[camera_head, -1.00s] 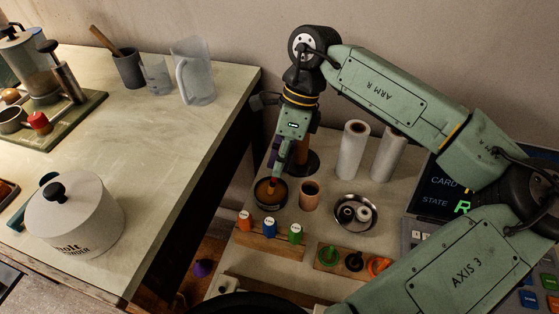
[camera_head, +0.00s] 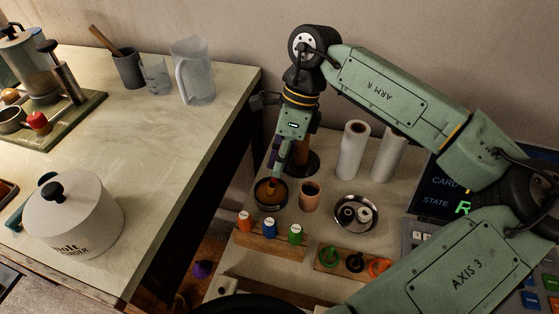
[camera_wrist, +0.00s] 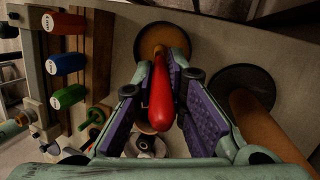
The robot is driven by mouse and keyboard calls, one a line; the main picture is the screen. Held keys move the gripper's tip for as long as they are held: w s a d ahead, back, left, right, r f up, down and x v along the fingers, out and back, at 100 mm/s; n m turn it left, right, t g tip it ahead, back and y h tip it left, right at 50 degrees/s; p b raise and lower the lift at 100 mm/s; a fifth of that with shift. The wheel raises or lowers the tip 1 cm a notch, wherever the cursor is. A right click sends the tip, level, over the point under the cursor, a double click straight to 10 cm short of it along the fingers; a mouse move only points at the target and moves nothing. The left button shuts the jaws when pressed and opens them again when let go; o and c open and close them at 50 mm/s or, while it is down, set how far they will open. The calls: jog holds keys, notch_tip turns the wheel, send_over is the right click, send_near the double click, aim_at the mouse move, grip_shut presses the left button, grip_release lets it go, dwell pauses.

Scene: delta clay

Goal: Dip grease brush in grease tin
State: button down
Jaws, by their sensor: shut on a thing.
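My gripper (camera_head: 280,160) points down over the smaller table. In the wrist view my gripper (camera_wrist: 162,100) is shut on the red handle of the grease brush (camera_wrist: 162,95). The handle lies between the purple pads. The grease tin (camera_head: 270,206) is a dark round tin with brown grease inside, under my gripper. In the wrist view the tin (camera_wrist: 180,36) is at the top, and the brush's far end reaches over or into it. The bristles are hard to see, so I cannot tell how deep they are. In the head view the brush is mostly hidden by my gripper.
A copper cup (camera_head: 310,196) and a metal dish (camera_head: 355,213) stand right of the tin. A wooden rack with orange, blue and green bottles (camera_head: 270,232) is in front. A brown post on a dark base (camera_head: 303,160) stands behind. White rolls (camera_head: 353,150) stand at the back.

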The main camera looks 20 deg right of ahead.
jog(key=shift+r+p, duration=1.65)
jog(key=shift+r, duration=1.8)
